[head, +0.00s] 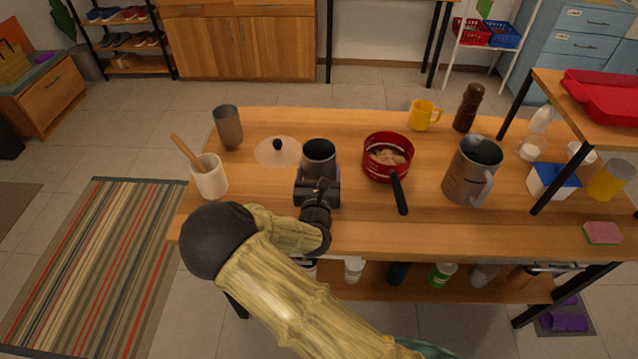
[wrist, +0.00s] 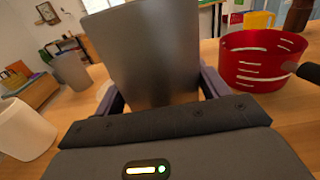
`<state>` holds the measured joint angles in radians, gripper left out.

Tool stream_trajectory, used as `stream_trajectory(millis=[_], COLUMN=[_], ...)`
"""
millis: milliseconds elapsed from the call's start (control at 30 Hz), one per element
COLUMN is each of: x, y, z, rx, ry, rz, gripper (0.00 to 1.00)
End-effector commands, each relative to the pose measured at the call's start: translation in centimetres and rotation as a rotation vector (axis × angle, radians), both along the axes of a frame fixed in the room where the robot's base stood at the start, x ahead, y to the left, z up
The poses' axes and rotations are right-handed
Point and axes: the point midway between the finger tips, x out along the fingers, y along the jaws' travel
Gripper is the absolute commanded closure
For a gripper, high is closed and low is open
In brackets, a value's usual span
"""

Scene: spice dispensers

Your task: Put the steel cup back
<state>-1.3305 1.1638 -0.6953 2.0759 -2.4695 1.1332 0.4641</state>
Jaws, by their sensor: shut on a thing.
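My gripper (wrist: 160,100) is shut on a steel cup (head: 319,156), a plain grey metal cylinder. In the wrist view the held cup (wrist: 145,52) fills the middle between the two fingers and looks upright. In the head view it is over the wooden table (head: 280,229), between the glass lid and the red pot. I cannot tell whether its base touches the table. A second grey metal cup (head: 228,128) stands at the table's back left, and it also shows in the wrist view (wrist: 71,73).
A white crock (head: 210,180) with a wooden spoon stands at left. A glass lid (head: 268,153) lies behind my gripper's left side. A red pot (head: 374,161) with a black handle is close on the right, then a large grey jug (head: 468,174). A yellow mug (head: 420,116) stands behind.

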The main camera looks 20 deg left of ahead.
Motion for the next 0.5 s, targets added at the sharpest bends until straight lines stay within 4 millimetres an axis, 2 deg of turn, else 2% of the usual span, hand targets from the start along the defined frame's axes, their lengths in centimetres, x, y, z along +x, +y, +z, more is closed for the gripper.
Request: stream_trajectory(millis=[333,500], x=[0.0,0.0], y=[0.0,0.0], z=[-0.3,-2.3], rx=[0.001,-0.003], ry=[-0.001,0.000], rz=[0.000,0.001], gripper=[0.55,0.55])
